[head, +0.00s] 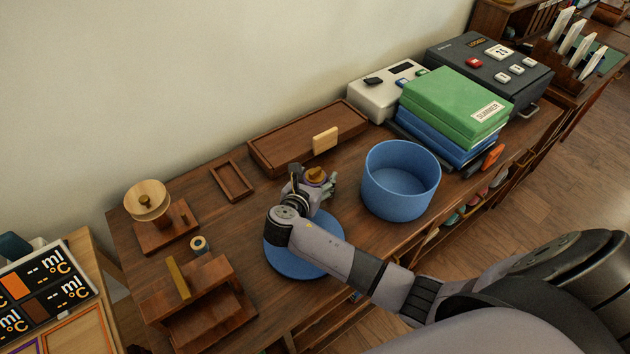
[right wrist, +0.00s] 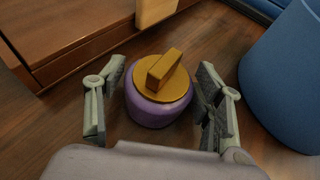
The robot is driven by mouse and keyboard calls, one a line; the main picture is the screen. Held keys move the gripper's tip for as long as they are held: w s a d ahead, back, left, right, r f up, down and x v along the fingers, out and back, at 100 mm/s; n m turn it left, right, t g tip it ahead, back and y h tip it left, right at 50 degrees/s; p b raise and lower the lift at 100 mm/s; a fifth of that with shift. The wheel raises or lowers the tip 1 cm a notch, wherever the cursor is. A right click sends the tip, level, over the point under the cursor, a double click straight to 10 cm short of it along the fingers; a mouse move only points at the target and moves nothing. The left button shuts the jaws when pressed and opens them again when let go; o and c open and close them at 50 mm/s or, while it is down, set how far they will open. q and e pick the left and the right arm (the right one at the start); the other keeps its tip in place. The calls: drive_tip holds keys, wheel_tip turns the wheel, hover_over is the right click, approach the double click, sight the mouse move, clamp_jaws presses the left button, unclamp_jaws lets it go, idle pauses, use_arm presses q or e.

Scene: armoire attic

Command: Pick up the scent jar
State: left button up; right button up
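The scent jar (right wrist: 158,102) is a small round purple jar with a flat gold lid and a bar-shaped knob. In the right wrist view it stands upright on the wooden table between the fingers of my right gripper (right wrist: 160,108). A gap shows between the jar and each finger, so the gripper is open around it. In the head view the jar's gold lid (head: 316,174) shows, with my right gripper (head: 312,184) partly hiding the rest. My left gripper is not in view.
A blue round bin (head: 401,180) stands close to the right of the jar. A long wooden box (head: 300,140) with a pale tab lies behind it. A blue round lid (head: 325,262) lies under my right arm. Green and blue binders (head: 450,100) are stacked farther right.

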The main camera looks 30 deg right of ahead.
drive_tip(key=c, duration=1.1)
drive_tip(key=shift+r, duration=0.15)
drive_tip(key=shift+c, duration=0.2)
